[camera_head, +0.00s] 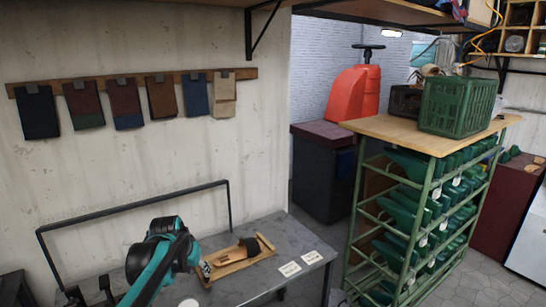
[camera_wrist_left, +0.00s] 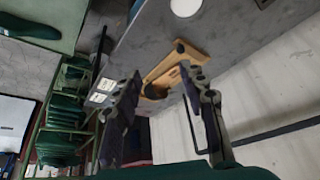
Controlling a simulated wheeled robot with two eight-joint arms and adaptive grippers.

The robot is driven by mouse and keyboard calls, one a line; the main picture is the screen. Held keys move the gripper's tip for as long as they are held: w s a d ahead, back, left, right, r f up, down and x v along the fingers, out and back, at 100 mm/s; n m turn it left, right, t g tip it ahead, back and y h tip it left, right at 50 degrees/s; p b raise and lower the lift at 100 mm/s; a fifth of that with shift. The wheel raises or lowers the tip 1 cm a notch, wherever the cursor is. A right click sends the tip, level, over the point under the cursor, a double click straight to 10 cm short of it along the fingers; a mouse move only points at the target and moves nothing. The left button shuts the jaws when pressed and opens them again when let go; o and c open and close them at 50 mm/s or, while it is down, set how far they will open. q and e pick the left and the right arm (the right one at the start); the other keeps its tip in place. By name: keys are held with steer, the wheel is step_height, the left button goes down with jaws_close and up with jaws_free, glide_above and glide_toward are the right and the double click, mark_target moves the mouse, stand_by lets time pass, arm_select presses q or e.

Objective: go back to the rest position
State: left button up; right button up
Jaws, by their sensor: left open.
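My left gripper (camera_wrist_left: 160,76) is open, its two dark fingers spread apart with nothing held between them. In the wrist view a wooden board (camera_wrist_left: 184,55) with a dark strap on it shows beyond the fingers. In the head view my teal and black left arm reaches over the grey bench (camera_head: 293,244) from the lower left. The board (camera_head: 238,265) lies on the bench just right of that arm, with a sandal with a dark strap (camera_head: 249,246) on it. The arm hides part of the bench. My right gripper is not in view.
Two white cards (camera_head: 289,268) lie right of the board. A black frame (camera_head: 140,206) rises behind the bench. A green rack (camera_head: 433,190) carries green parts and a green crate (camera_head: 458,106). Leather samples (camera_head: 162,97) hang on the wall. Grey floor lies between bench and rack.

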arm_select(q)
steer(key=s+d+r+t, duration=0.1)
steer(key=s+d, duration=0.1)
steer(key=s, duration=0.6)
steer(key=s+d+r, duration=0.1)
steer(key=s+d, duration=0.1)
steer(key=s, duration=0.5)
steer(key=s+d+f, duration=0.1)
steer(key=s+f, duration=0.2)
steer(key=s, duration=0.3)
steer(key=s+f+n+t, duration=0.1)
steer(key=s+f, duration=0.2)
steer(key=s, duration=0.4)
steer(key=shift+s+d, duration=0.15)
steer(key=shift+d, duration=0.25)
